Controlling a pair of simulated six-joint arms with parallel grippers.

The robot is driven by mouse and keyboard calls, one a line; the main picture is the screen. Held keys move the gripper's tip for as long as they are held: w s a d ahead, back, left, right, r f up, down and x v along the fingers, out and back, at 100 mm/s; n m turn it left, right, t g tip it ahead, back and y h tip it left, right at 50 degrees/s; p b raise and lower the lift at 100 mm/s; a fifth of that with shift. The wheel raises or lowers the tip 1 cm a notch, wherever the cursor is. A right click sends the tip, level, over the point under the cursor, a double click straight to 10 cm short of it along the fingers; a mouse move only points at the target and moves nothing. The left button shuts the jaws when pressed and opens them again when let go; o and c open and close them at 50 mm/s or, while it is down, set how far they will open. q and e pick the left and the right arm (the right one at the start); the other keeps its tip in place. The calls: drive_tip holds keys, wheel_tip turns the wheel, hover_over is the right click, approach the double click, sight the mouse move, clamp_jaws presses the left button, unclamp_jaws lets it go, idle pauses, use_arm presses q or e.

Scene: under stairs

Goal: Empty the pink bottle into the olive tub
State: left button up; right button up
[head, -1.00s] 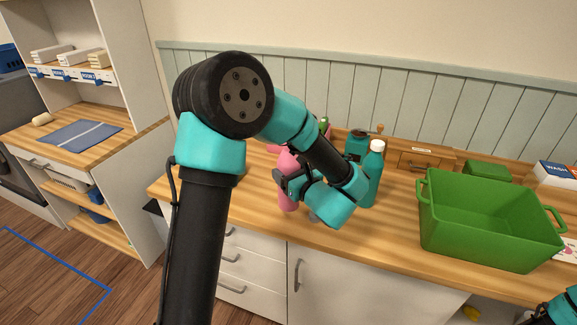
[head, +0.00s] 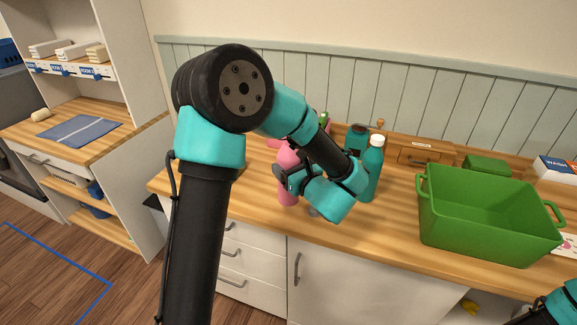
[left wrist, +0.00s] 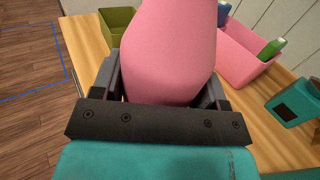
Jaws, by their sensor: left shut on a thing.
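The pink bottle (head: 287,190) stands upright at the counter's left part in the head view, partly hidden by my left gripper (head: 284,181). In the left wrist view the bottle (left wrist: 168,50) fills the space between the two fingers of my left gripper (left wrist: 168,90), which is shut on its body. The olive tub (left wrist: 117,24) shows in the left wrist view behind the bottle, to its left; in the head view my arm hides it. At the lower right corner of the head view, part of my right arm shows, but its gripper does not.
A big green crate (head: 485,245) stands on the counter's right part. Teal bottles (head: 373,170) stand just right of my left gripper. A pink bin (left wrist: 240,50) with bottles lies behind. A wooden drawer box (head: 425,151) sits by the wall. Bare counter lies before the crate.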

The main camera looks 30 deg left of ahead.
use_arm(q)
drive_tip(key=shift+w+d+r+m+t+h, duration=0.25)
drive_tip(key=shift+w+m+t+h, duration=0.25)
drive_tip(key=shift+m+t, duration=0.3)
drive_tip(key=shift+c, duration=0.4)
drive_tip(key=w+d+r+m+t+h, duration=0.1)
drive_tip(key=d+m+t+h, duration=0.3)
drive_tip(key=h, duration=0.3)
drive_tip(key=w+d+r+m+t+h, duration=0.1)
drive_tip(key=d+m+t+h, duration=0.4)
drive_tip(key=d+m+h, duration=0.2)
drive_tip(key=shift+w+d+r+m+h, duration=0.15)
drive_tip(key=shift+w+r+m+h, duration=0.2)
drive_tip(key=shift+h, duration=0.35)
